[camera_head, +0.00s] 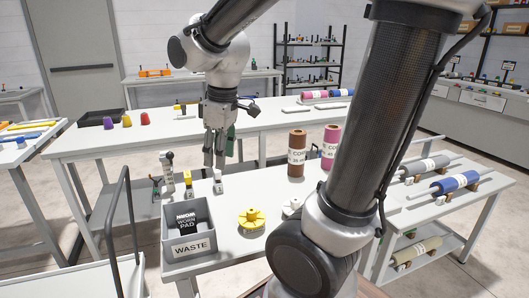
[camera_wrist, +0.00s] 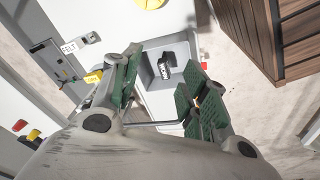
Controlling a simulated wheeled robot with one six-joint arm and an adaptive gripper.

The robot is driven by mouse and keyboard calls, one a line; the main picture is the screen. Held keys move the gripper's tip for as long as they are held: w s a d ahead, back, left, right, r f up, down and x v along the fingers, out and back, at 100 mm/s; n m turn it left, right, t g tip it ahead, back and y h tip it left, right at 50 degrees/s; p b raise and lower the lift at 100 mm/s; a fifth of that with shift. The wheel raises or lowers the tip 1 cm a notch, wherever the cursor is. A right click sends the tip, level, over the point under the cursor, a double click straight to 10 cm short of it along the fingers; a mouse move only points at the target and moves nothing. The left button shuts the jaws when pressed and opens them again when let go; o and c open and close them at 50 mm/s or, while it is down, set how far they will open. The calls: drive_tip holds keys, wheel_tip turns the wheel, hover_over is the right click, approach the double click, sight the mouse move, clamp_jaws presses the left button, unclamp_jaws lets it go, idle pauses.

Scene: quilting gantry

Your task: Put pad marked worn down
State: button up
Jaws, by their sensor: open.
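The dark pad marked WORN PAD (camera_head: 186,221) lies inside the grey bin labelled WASTE (camera_head: 194,248), at the front left of the near table. My gripper (camera_head: 214,160) is open and empty, hanging fingers-down above the table behind the bin and apart from the pad. In the wrist view its green-padded fingers (camera_wrist: 160,72) stand apart, with the bin seen beyond and between them.
A yellow round knob-like part (camera_head: 251,219) and a white one (camera_head: 292,207) lie right of the bin. Small bottle-like items stand behind it. Brown (camera_head: 297,154) and pink (camera_head: 331,147) rolls stand upright farther right. A black tray (camera_head: 101,118) and coloured cones lie on the back table.

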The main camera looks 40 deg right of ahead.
drive_tip(key=s+d+r+m+t, duration=0.2)
drive_tip(key=s+d+m, duration=0.4)
drive_tip(key=s, duration=0.5)
drive_tip(key=shift+s+d+r+m, duration=0.15)
drive_tip(key=shift+s+r+m, duration=0.15)
drive_tip(key=shift+m, duration=0.6)
